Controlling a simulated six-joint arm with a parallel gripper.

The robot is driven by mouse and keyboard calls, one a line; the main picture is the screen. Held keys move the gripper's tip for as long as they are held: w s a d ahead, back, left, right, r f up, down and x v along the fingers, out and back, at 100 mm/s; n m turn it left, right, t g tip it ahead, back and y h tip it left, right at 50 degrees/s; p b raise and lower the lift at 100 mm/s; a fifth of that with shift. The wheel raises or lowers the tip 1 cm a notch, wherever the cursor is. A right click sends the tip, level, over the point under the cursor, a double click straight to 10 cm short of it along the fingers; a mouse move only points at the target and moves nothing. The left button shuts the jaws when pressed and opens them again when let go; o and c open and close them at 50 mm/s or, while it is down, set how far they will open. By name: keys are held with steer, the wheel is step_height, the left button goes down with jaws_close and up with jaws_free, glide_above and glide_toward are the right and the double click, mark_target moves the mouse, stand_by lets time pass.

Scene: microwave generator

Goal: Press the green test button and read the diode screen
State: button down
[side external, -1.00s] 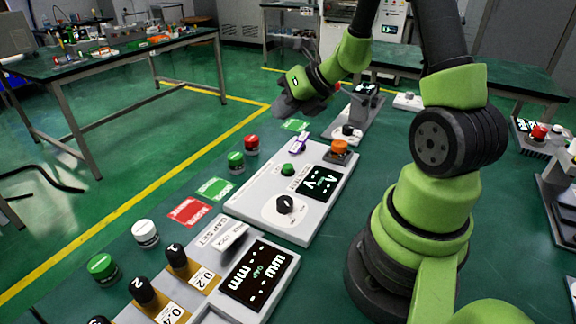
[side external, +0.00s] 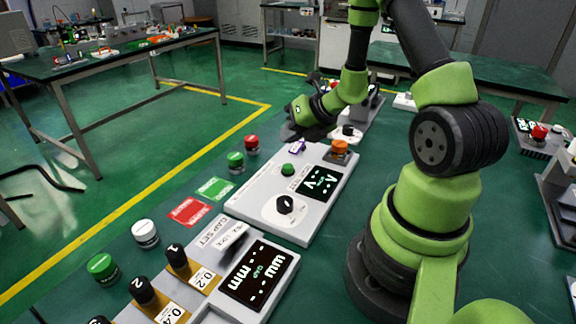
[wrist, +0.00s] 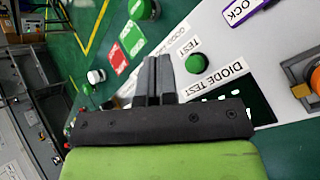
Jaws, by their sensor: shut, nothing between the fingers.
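The green test button (side external: 287,170) sits on a white panel (side external: 245,192), with the dark diode screen (side external: 320,182) to its right. The screen shows dashes and a V in pale green characters. In the wrist view the green button (wrist: 195,63) is beside a TEST label, right of the fingertips. My gripper (side external: 290,133) is shut and empty, above the panel's far end and apart from the button. Its dark fingers (wrist: 157,62) lie together in the wrist view. The gripper body hides most of the screen there.

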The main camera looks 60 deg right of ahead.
mark_target(290, 165)
steer(key=shift+f, duration=2.15)
stand_by(0.4)
steer(key=shift+f, duration=0.4)
steer(key=shift+f, duration=0.55)
stand_by(0.5)
steer(key=shift+r, duration=1)
steer(key=shift+r, duration=0.1)
steer(key=shift+r, duration=2.4)
